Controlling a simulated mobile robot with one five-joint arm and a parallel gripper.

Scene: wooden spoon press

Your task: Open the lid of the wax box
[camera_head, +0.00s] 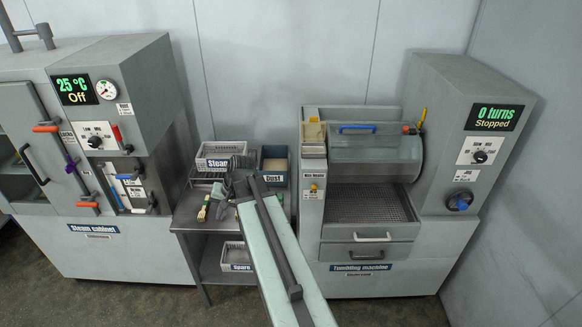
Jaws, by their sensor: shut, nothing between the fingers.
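The likely wax box (313,134) is a small box with pale yellow contents or walls at the top left of the tumbling machine. A small label (313,164) below it is too small to read surely. I cannot tell whether its lid is open or shut. My gripper (231,190) is at the far end of my arm, over the small side table, left of the tumbling machine. It is shut and empty, and clearly apart from the box. My own arm hides part of the table.
The tumbling machine (462,240) has a clear drum cover with a blue handle (357,128); its display reads 0 turns, Stopped. The Steam bin (220,152) and Dust bin (275,168) stand behind my gripper. The Spare bin (237,260) sits lower. The steam cabinet (110,255) is left.

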